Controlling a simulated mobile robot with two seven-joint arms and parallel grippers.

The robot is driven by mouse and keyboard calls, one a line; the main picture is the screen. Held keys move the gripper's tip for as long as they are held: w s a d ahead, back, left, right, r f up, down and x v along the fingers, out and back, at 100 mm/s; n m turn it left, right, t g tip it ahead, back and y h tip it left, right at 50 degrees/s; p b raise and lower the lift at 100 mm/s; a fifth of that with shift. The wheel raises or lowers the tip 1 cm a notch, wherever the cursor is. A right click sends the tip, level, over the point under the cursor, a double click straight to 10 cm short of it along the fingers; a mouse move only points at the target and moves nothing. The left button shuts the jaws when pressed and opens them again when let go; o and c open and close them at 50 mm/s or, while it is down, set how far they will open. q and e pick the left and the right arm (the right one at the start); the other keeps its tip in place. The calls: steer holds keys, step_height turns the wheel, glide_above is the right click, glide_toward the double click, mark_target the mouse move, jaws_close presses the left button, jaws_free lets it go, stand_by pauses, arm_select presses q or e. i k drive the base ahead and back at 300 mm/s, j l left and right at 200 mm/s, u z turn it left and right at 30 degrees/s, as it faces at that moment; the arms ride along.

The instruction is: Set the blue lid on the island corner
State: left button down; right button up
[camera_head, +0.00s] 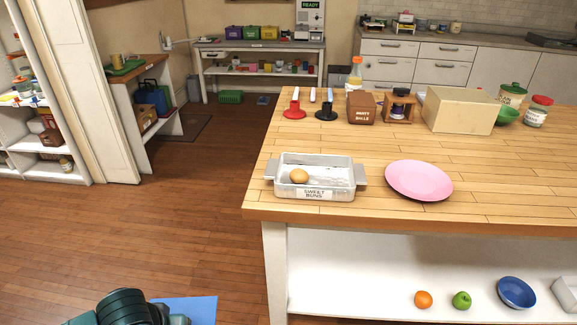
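The blue lid (197,309) is a flat blue panel at the bottom edge of the head view, partly cut off by the frame. My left gripper (178,318), dark teal, is at its left side and overlaps it. It appears shut on the lid and holds it out in front of the island, left of it; the fingertips are mostly hidden. The wooden island (330,222) is at right. Its near left corner is bare and lies to the right of and above the lid in the picture. My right gripper is not in view.
Near that corner stands a grey tray (316,194) labelled sweet buns, with one bun (299,176). A pink plate (419,180) lies to its right. A brown box (361,108), a cream bin (459,111) and jars stand farther back. The floor left of the island is clear.

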mark_target(319, 144)
steer(key=i+j+u, duration=0.1)
steer(key=u, duration=0.3)
steer(key=i+u, duration=0.15)
steer(key=u, duration=0.2)
steer(key=i+j+u, duration=0.1)
steer(key=u, duration=0.3)
steer(key=i, duration=2.8)
steer(key=i+z, duration=0.4)
steer(key=i+j+z, duration=0.15)
steer(key=i+z, duration=0.25)
steer(key=z, duration=3)
